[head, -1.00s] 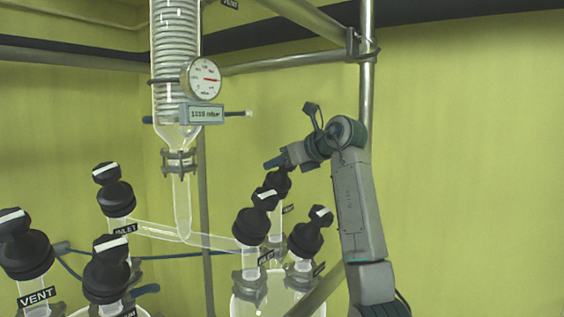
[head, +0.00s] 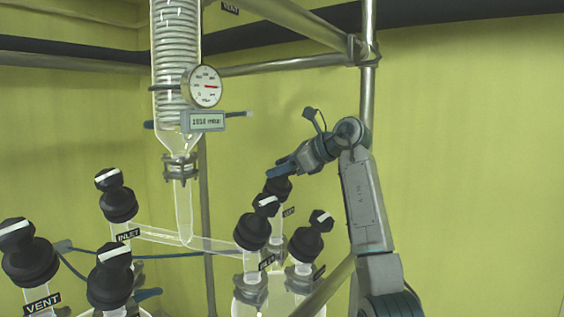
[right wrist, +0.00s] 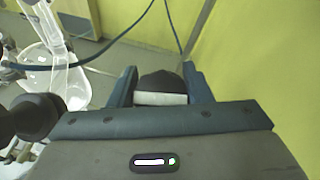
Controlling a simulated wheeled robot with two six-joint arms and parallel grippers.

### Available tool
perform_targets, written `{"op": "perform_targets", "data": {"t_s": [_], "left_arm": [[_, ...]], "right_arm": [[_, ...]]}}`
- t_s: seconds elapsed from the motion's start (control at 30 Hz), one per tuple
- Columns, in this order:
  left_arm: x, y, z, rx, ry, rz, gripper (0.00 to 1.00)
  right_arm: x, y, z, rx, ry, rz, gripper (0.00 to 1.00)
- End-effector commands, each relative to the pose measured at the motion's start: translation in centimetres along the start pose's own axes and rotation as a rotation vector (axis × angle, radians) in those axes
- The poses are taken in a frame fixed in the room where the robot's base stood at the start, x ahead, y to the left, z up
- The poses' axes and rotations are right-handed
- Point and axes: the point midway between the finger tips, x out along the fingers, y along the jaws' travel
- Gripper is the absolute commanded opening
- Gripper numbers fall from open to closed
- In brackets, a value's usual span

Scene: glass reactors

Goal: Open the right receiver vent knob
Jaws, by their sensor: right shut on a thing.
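My right gripper (head: 274,171) reaches in from the right and is shut on the black rear knob (head: 278,188) of the right receiver (head: 283,291). In the right wrist view the dark knob (right wrist: 162,80) with its white bar (right wrist: 161,99) sits between the two blue-grey fingers (right wrist: 160,88). The bar lies crosswise from finger to finger. A small label (head: 289,211) below this knob is too small to read surely. Two more black knobs stand on the receiver, a front left one (head: 251,230) and a right one (head: 308,243). My left gripper is not in view.
A glass condenser (head: 177,75) with a round gauge (head: 205,86) and a small display (head: 203,121) stands behind left. More black knobs, one labelled VENT (head: 42,302), stand at the lower left. A metal frame post (head: 368,80) rises behind my right arm. The right side is clear.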

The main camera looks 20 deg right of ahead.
Motion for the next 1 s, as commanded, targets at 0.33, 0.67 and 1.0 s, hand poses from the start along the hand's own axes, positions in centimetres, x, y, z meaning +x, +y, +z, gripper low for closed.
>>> {"op": "perform_targets", "data": {"t_s": [0.33,0.67,1.0], "left_arm": [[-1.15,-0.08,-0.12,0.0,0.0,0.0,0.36],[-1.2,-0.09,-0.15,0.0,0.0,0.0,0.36],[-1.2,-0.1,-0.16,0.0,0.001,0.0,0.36]], "right_arm": [[-0.08,0.15,0.12,-0.112,0.0,0.085,0.22],[-0.05,0.22,0.08,-0.13,-0.001,0.098,0.22],[-0.04,0.23,0.07,-0.129,-0.001,0.097,0.67]]}}
